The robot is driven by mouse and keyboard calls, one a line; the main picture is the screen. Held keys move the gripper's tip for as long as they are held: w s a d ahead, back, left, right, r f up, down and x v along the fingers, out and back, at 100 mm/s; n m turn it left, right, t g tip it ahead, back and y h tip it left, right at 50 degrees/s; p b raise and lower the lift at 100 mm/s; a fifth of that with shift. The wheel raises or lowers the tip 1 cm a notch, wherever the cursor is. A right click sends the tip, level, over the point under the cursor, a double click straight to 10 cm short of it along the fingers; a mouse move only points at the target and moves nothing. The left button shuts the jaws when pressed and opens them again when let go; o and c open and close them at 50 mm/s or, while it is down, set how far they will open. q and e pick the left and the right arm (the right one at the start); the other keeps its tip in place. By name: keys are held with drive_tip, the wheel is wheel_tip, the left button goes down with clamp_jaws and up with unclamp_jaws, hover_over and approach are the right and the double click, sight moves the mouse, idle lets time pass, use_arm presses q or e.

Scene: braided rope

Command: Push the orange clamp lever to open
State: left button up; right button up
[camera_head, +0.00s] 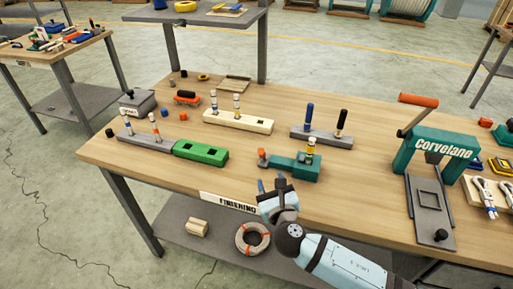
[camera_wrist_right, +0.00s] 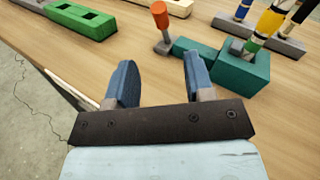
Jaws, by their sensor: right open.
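The orange clamp lever (camera_head: 262,154) is a short upright lever with an orange knob at the left end of a teal clamp block (camera_head: 305,170). In the right wrist view the lever (camera_wrist_right: 160,16) leans slightly, beyond my fingertips. A striped peg (camera_head: 310,149) stands in the teal block. My right gripper (camera_head: 271,185) is open and empty at the table's front edge, in front of the lever and apart from it. In the wrist view its two blue fingers (camera_wrist_right: 157,75) are spread, with bare wood between them. My left gripper is not in view.
A green block (camera_head: 200,152) lies left of the clamp. A grey block (camera_head: 320,136) and a cream block (camera_head: 238,121) with pegs stand behind it. A teal press (camera_head: 435,148) with an orange handle stands to the right. Bare wood lies between clamp and press.

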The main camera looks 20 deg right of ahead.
sight(263, 155)
drive_tip(key=shift+w+r, duration=0.35)
drive_tip(key=shift+w, duration=0.15)
drive_tip(key=w, duration=1.2)
drive_tip(key=shift+w+d, duration=0.15)
drive_tip(key=shift+d, duration=0.25)
drive_tip(key=shift+c, duration=0.5)
clamp_jaws()
